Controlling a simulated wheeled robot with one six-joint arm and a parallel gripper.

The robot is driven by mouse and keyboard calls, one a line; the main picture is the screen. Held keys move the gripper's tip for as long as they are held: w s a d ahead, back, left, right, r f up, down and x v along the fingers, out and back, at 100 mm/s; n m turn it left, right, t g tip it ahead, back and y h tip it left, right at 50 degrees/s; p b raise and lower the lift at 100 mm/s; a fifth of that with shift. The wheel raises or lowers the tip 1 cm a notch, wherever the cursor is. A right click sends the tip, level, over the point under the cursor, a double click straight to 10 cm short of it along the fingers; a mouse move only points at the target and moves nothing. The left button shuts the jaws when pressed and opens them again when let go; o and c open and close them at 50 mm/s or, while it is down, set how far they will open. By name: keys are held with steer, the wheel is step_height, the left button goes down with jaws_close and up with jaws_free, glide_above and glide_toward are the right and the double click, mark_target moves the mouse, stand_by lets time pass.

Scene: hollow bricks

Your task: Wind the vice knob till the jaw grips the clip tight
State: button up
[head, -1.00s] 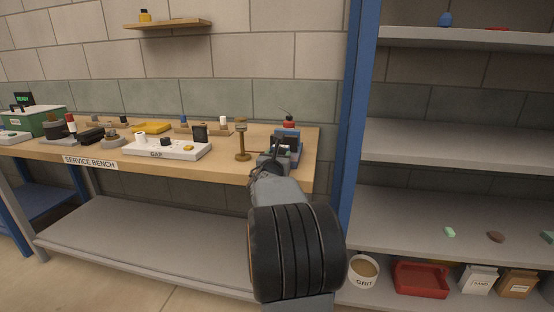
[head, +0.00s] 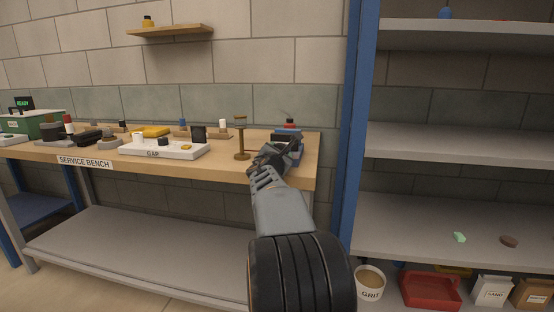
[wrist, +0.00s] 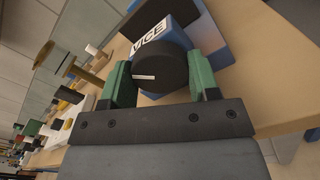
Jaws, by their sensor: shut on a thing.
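The blue vice (head: 290,140) stands at the right end of the wooden service bench, mostly behind my gripper in the head view. In the wrist view the vice (wrist: 205,30) shows its VICE label and its round black knob (wrist: 160,72), which has a pale mark on its face. My gripper (wrist: 160,85) has its green fingers on either side of the knob and is shut on it. In the head view my gripper (head: 272,157) reaches the front of the vice. The clip and the jaw cannot be made out in either view.
A brass stand (head: 241,140) is just left of the vice on the bench (head: 215,165). A white GAP tray (head: 165,150) lies further left. A blue shelf post (head: 350,130) rises close to the right of the bench.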

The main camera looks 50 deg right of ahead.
steer(key=shift+s+d+r, duration=0.15)
steer(key=o, duration=0.7)
steer(key=shift+d, duration=0.1)
steer(key=shift+c, duration=0.2)
steer(key=shift+o, duration=1.3)
steer(key=shift+a, duration=0.2)
steer(key=p+v, duration=0.1)
steer(key=v, duration=1.2)
steer(key=shift+a, duration=0.35)
steer(key=shift+s, duration=0.1)
